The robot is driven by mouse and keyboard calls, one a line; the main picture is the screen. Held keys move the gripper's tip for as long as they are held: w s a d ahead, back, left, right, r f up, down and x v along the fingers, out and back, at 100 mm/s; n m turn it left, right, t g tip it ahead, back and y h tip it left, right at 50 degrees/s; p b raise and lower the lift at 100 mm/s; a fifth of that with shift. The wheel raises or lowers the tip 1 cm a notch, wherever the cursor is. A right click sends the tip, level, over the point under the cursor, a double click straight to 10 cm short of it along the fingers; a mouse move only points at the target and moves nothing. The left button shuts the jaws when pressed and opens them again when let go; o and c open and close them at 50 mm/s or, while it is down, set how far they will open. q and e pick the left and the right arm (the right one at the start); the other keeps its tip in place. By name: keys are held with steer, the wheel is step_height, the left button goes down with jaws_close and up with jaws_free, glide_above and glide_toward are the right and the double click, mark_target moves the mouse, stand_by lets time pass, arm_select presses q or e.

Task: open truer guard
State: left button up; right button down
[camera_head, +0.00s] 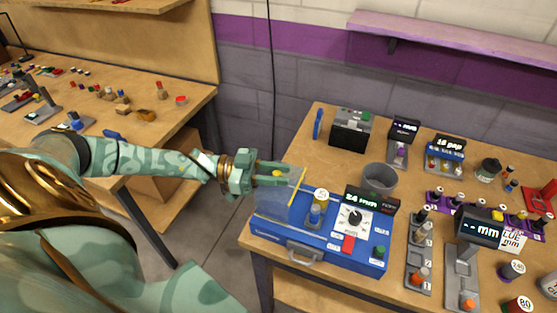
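The truer is a blue machine (340,250) at the left front of the right-hand bench. It has a dial, a red switch, a green button and a display reading about "24 mm". Its clear guard (275,203), with a yellow edge, stands at the machine's left end. My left gripper (283,175) is at the upper part of the guard, its fingers apart and pointing right. A small yellow piece shows between the fingers; I cannot tell whether they touch it or the guard. My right gripper is not in view.
A grey cup (380,179) stands behind the truer, and a dark box (351,130) is at the back. A grey stand (419,257) and a gauge with a "mm" display (478,228) stand to its right. Another bench with small parts is at left, across a floor gap.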

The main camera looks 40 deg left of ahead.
arm_select(q)
steer(key=shift+o, duration=0.7)
steer(key=shift+s+a, duration=0.1)
steer(key=shift+a, duration=0.1)
steer(key=b+v, duration=0.1)
steer(key=v, duration=1.5)
steer(key=shift+b, duration=0.3)
